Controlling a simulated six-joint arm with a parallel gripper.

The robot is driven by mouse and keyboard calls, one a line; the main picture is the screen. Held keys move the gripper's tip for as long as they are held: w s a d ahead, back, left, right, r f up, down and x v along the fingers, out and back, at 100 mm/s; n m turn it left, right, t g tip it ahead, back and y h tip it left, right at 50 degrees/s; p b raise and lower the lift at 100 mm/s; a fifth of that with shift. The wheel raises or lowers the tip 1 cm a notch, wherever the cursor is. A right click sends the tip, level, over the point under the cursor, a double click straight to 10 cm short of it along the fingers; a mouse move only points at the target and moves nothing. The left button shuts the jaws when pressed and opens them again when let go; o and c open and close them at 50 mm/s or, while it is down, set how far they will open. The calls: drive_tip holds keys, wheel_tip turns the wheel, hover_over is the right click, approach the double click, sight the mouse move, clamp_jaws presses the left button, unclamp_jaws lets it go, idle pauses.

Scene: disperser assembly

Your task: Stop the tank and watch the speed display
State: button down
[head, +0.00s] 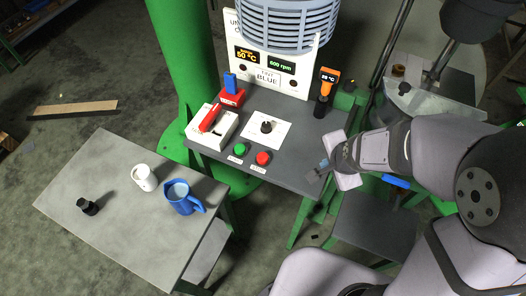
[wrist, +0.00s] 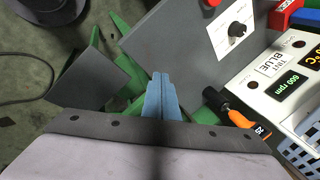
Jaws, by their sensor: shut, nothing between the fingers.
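The speed display (head: 279,65) on the white panel reads 600 rpm in green; it also shows in the wrist view (wrist: 291,83). The red button (head: 263,158) and the green button (head: 240,149) are on the front of the grey console table. Part of the red button (wrist: 214,2) shows at the top of the wrist view. A blue-grey slatted vessel (head: 286,22), perhaps the tank, stands behind the panel, cut off by the frame. My gripper (head: 322,166) is shut and empty, right of the red button and apart from it. Its blue fingertips (wrist: 160,95) are together.
A black knob (head: 267,125) on a white plate, a red-handled switch (head: 210,118) and an orange thermometer (head: 328,78) in a holder stand on the console. A side table (head: 120,190) at left holds a white cup (head: 144,178), a blue jug (head: 183,197) and a black part (head: 88,207).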

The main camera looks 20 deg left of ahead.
drive_tip(key=a+r+m+t+y+p, duration=0.15)
drive_tip(key=a+m, duration=0.25)
drive_tip(key=a, duration=0.4)
wheel_tip(320, 180, up, 3)
drive_tip(key=m+t+y+p, duration=0.1)
drive_tip(key=m+y+p, duration=0.2)
drive_tip(key=m, duration=0.2)
hover_over(262, 155)
drive_tip(key=s+d, duration=0.1)
drive_tip(key=shift+s+d+f+h, duration=0.1)
drive_tip(key=shift+s+f+h, duration=0.1)
drive_tip(key=shift+h, duration=0.05)
drive_tip(key=shift+f, duration=0.2)
wheel_tip(262, 155, down, 7)
drive_tip(key=b, duration=0.5)
drive_tip(key=shift+r+b, duration=0.1)
drive_tip(key=shift+b, duration=0.2)
drive_tip(key=shift+f+b, duration=0.85)
drive_tip(key=shift+b, duration=0.05)
drive_tip(key=shift+d+f+b, duration=0.1)
drive_tip(key=shift+f+b, duration=1.25)
drive_tip(key=shift+b, duration=0.25)
idle(1.0)
drive_tip(key=shift+r, duration=0.15)
drive_tip(key=shift+r+p, duration=0.95)
drive_tip(key=shift+r, duration=0.25)
